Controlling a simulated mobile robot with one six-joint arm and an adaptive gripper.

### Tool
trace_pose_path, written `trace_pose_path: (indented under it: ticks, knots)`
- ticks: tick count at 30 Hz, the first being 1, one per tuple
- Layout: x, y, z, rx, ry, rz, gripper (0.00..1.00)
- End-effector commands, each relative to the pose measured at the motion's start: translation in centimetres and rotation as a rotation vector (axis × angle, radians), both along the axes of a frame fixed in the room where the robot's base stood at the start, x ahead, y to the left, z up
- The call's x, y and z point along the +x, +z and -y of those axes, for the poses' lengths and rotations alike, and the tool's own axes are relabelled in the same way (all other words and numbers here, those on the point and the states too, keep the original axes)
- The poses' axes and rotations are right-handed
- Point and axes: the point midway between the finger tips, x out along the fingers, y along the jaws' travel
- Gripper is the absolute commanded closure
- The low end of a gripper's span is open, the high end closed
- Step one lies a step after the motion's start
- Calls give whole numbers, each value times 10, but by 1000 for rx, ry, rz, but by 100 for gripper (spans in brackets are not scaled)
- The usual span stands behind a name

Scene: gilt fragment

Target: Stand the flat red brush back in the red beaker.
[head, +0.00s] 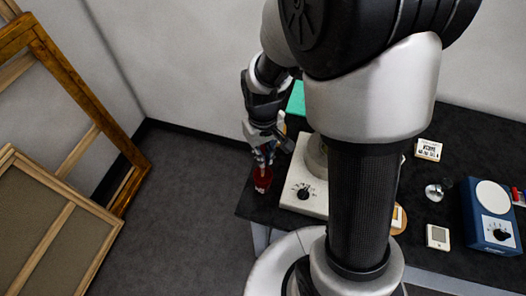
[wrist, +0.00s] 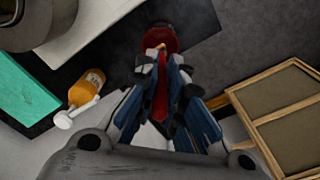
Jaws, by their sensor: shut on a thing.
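The red beaker (head: 262,186) stands at the near left corner of the black bench, with white lettering on its side. It also shows at the top of the wrist view (wrist: 160,32). My gripper (head: 264,150) is just above the beaker, pointing down. In the wrist view my gripper (wrist: 161,72) is shut on the flat red brush (wrist: 161,100), which lies between the blue-and-black fingers. The brush's tan end overlaps the beaker's mouth in that view. I cannot tell whether that end is inside the beaker or still above it.
A cream device with a black dial (head: 303,191) stands just right of the beaker. A green block (head: 296,99) and an orange bottle (wrist: 88,88) are behind. The bench edge (head: 242,205) is close to the beaker. Wooden frames (head: 85,105) lean at the left.

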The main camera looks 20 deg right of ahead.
Motion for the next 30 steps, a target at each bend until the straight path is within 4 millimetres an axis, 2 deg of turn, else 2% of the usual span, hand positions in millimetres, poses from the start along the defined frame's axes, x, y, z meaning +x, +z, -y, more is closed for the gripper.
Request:
trace_pose_path:
  ticks: [1, 3, 15, 27, 28, 30]
  knots:
    - [0, -11, 0, 0, 0, -1, 100]
    - [0, -19, 0, 0, 0, -2, 100]
    - [0, -63, 0, 0, 0, -1, 100]
    - [0, -67, 0, 0, 0, 0, 100]
    - [0, -67, 0, 0, 0, 0, 89]
    - [0, -67, 0, 0, 0, 0, 84]
